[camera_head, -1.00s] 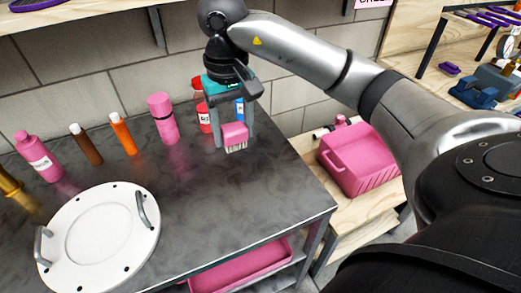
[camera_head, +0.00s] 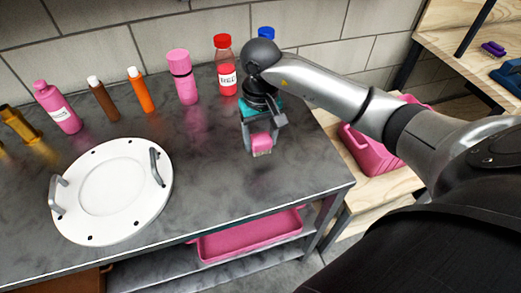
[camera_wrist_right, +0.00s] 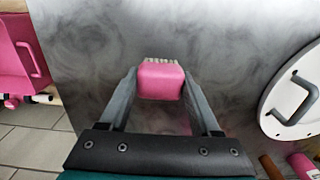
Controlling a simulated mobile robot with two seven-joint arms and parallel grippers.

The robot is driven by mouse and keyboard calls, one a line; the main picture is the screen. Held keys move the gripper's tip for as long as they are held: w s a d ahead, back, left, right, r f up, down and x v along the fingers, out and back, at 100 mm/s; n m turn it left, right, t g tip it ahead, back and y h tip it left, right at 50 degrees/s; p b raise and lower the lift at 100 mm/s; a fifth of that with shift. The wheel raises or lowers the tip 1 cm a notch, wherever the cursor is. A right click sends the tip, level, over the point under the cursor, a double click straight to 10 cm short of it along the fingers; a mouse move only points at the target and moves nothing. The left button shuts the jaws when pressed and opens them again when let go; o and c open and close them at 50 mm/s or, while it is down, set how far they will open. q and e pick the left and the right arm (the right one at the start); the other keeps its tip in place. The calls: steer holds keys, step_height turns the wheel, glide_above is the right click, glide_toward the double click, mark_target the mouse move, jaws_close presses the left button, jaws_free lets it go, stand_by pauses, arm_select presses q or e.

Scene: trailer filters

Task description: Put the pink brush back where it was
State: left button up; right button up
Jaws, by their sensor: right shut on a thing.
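The pink brush (camera_head: 262,144), with pale bristles, is held between the fingers of my right gripper (camera_head: 261,146). In the head view it is over the right part of the dark table, bristles toward the tabletop. I cannot tell whether the bristles touch the table. In the right wrist view the brush (camera_wrist_right: 161,80) sits between the two fingertips of the gripper (camera_wrist_right: 160,88), with the bristles at its far side. My left gripper is not in view.
A round white lid (camera_head: 112,190) with two handles lies on the dark table (camera_head: 215,200). A red-capped bottle (camera_head: 226,68), a pink bottle (camera_head: 184,80) and several others stand along the back. A pink bin (camera_head: 368,150) is right of the table. A pink tray (camera_head: 250,236) is below.

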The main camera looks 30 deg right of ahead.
mark_target(261, 148)
steer(key=shift+f+b, duration=0.3)
steer(key=shift+f, duration=1.8)
steer(key=shift+f, duration=0.2)
steer(key=o, duration=1.3)
steer(key=shift+r, duration=0.1)
steer(key=shift+r, duration=0.4)
step_height(261, 148, up, 11)
steer(key=shift+f+p, duration=0.1)
steer(key=shift+p, duration=0.75)
steer(key=shift+r, duration=0.35)
